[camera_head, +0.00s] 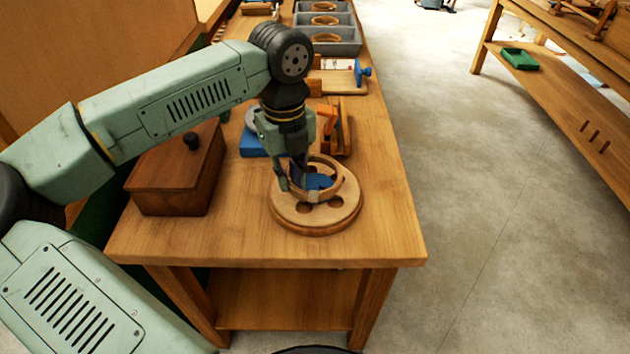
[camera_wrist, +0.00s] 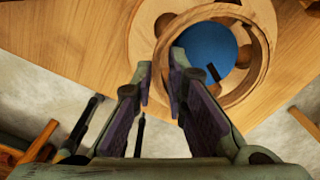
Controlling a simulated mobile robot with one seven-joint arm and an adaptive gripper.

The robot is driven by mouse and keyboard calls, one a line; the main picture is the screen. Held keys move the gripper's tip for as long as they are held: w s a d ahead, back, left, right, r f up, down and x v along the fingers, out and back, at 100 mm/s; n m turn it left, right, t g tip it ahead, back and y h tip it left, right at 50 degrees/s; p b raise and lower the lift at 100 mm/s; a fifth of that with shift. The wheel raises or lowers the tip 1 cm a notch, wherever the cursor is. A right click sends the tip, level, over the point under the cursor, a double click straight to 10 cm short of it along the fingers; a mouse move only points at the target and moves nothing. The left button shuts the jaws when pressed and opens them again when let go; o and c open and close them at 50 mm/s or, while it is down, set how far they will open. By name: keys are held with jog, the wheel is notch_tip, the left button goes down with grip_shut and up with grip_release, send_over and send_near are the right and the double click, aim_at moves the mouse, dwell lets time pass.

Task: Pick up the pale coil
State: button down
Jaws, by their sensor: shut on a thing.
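The pale coil (camera_head: 342,184) is a light wooden ring at the round wooden base (camera_head: 288,214), near the front of the bench. In the wrist view the coil (camera_wrist: 268,38) fills the upper right, with the base (camera_wrist: 142,38) around and under it. My gripper (camera_head: 292,180) points down at the coil's left side. In the wrist view my gripper (camera_wrist: 161,72) has one finger outside and one inside the coil's wall, shut on it. A blue round piece (camera_wrist: 208,50) shows inside the ring. I cannot tell whether the coil touches the base.
A lidded brown box (camera_head: 176,172) stands to the left on the bench (camera_head: 385,225). A blue block (camera_head: 250,144) and an orange tool (camera_head: 332,130) lie behind the coil. Grey bins (camera_head: 345,47) stand farther back. The bench's right strip and front edge are clear.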

jog(key=shift+r+p, duration=0.95)
jog(key=shift+r, duration=1.3)
